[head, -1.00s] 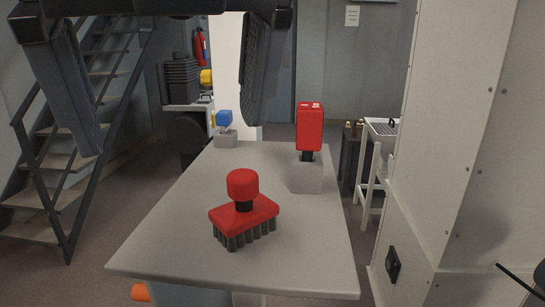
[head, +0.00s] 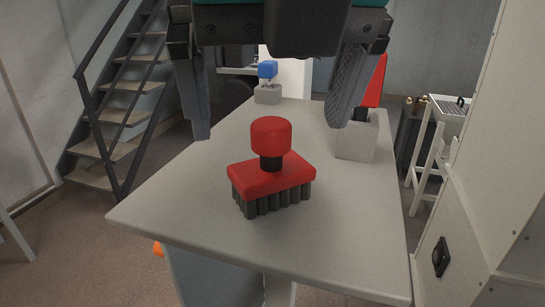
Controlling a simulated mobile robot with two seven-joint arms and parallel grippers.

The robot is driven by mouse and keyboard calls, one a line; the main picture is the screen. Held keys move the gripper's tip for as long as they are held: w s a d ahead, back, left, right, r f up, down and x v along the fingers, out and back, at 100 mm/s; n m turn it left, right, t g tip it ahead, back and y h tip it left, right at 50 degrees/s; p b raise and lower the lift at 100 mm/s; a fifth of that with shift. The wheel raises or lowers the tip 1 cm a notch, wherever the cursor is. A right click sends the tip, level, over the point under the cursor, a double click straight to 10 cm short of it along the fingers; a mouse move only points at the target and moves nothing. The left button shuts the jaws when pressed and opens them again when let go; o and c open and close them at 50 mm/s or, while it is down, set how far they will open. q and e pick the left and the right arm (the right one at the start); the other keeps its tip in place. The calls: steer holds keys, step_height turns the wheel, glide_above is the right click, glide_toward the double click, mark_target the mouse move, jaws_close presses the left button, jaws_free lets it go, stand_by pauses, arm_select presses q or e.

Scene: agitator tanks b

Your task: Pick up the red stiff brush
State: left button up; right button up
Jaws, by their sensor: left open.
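The red stiff brush (head: 271,173) stands on its dark bristles on the grey table, its round red knob on a black neck pointing up. My left gripper (head: 270,120) comes in from the top of the head view. Its two dark fingers are wide apart, one to the left and one to the right of the knob in the picture. It is empty, and I see no contact with the brush. My right gripper is not in view.
The grey table (head: 210,214) is bare around the brush. A red item in a pale block (head: 356,142) stands behind right, partly hidden by a finger. A blue-topped item (head: 268,70) stands at the far end. A pale cabinet (head: 480,170) is at the right, stairs (head: 115,115) at the left.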

mark_target(270, 123)
arm_select(q)
steer(key=b+x, duration=0.2)
steer(key=x, duration=0.3)
steer(key=shift+w+f, duration=0.15)
steer(key=shift+f, duration=0.1)
steer(key=shift+r, duration=0.1)
steer(key=c, duration=1.1)
step_height(270, 123, up, 20)
steer(key=p, duration=0.4)
